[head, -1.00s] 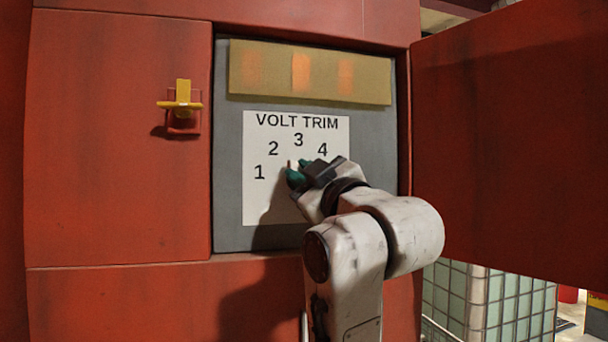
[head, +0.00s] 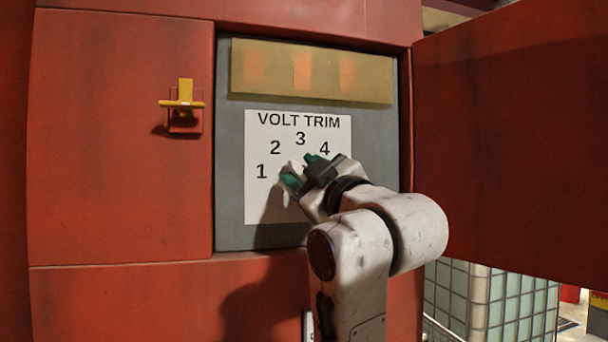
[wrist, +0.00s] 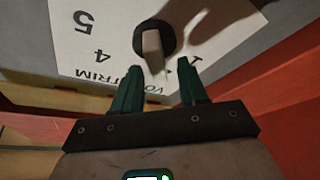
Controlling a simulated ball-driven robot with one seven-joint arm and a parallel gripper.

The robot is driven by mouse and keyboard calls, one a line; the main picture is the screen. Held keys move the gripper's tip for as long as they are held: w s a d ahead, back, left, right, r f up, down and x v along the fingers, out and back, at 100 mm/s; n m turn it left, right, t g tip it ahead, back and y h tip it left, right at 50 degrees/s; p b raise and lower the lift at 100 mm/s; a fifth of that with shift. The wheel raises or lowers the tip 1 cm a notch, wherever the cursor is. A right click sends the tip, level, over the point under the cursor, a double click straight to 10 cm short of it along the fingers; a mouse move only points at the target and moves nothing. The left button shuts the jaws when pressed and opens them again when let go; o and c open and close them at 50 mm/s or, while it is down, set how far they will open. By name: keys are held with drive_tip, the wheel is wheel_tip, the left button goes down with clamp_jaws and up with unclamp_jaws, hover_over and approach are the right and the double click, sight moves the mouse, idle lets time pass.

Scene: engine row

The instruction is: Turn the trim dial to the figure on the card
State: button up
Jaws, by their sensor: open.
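The trim dial shows in the wrist view as a dark round base with a pale bar knob (wrist: 153,45). It sits on the white VOLT TRIM plate (head: 258,205), which bears the figures 1 to 4 in the head view and a 5 in the wrist view. I cannot tell which figure the knob points to; part of the scale is hidden. My gripper (head: 301,169) is at the dial with its teal fingers apart. In the wrist view the knob lies just beyond and between the fingertips (wrist: 160,76), with no clear contact. I see no separate card.
The plate is in a grey recess (head: 230,180) of a red cabinet. A tan strip with orange patches (head: 310,72) is above it. An open red door (head: 510,140) stands to the right of my arm. A yellow latch (head: 183,100) is on the left panel.

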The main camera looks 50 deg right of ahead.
drive_tip(key=b+v, duration=0.8)
drive_tip(key=v, duration=0.2)
drive_tip(key=shift+s+f+b, duration=0.2)
drive_tip(key=shift+s+b, duration=0.15)
drive_tip(key=shift+b, duration=0.05)
drive_tip(key=shift+a, duration=0.15)
idle(0.5)
